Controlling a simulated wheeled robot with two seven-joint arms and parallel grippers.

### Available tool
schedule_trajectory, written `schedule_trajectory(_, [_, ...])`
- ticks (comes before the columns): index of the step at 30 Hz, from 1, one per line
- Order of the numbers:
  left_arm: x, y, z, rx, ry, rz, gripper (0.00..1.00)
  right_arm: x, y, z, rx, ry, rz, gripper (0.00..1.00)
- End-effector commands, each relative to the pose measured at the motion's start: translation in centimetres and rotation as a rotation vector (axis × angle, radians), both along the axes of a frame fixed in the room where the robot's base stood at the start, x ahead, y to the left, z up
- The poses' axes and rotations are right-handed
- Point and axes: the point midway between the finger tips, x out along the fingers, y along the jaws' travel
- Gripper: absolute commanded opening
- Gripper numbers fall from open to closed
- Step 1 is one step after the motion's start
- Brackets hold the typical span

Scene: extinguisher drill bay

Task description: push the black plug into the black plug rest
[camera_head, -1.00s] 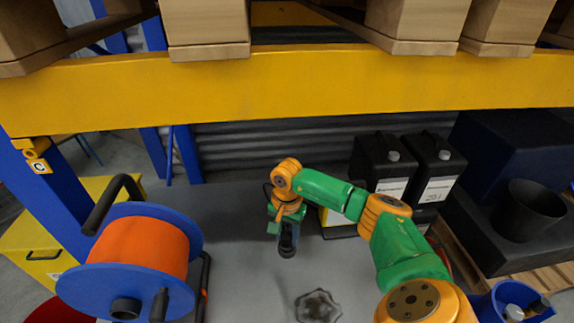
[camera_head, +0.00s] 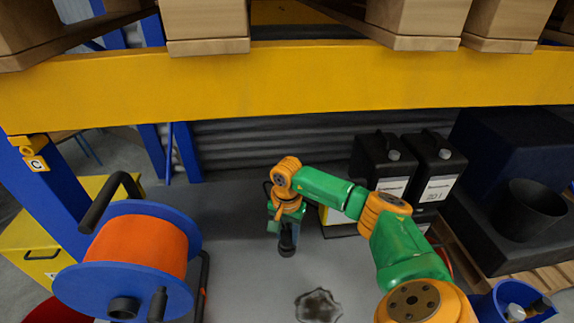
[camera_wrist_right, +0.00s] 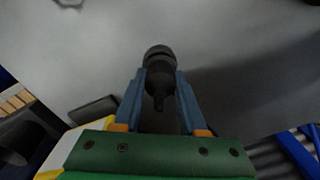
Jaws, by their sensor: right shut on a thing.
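My right gripper (camera_head: 287,236) reaches down over the grey floor and is shut on the black plug (camera_head: 287,247). In the right wrist view the two blue fingers (camera_wrist_right: 160,90) stand on either side of the plug (camera_wrist_right: 158,66), a dark round body with a wider ringed end away from the palm and a narrow stub toward it. I cannot make out the black plug rest as a separate thing; whether the plug touches anything below is unclear. My left gripper is not in view.
A blue reel with orange hose (camera_head: 132,247) stands at the left. Black jerrycans (camera_head: 383,165) stand behind the arm. A dark patch (camera_head: 318,306) marks the floor in front. A yellow beam (camera_head: 300,82) crosses above. A blue bucket (camera_head: 515,299) is at lower right.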

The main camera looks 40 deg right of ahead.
Motion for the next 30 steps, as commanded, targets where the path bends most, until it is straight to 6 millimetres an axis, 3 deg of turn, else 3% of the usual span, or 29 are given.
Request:
schedule_trajectory(17, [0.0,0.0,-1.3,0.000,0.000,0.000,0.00,0.0,0.0,-1.3,0.000,0.000,0.000,0.00])
schedule_trajectory(18, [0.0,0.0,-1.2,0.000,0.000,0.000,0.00,0.0,0.0,-1.2,0.000,0.001,0.000,0.46])
schedule_trajectory(21, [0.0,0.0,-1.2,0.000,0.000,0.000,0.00,0.0,0.0,-1.2,0.000,0.001,0.000,0.73])
schedule_trajectory(30, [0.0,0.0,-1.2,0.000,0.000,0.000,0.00,0.0,0.0,-1.2,0.000,0.000,0.000,0.76])
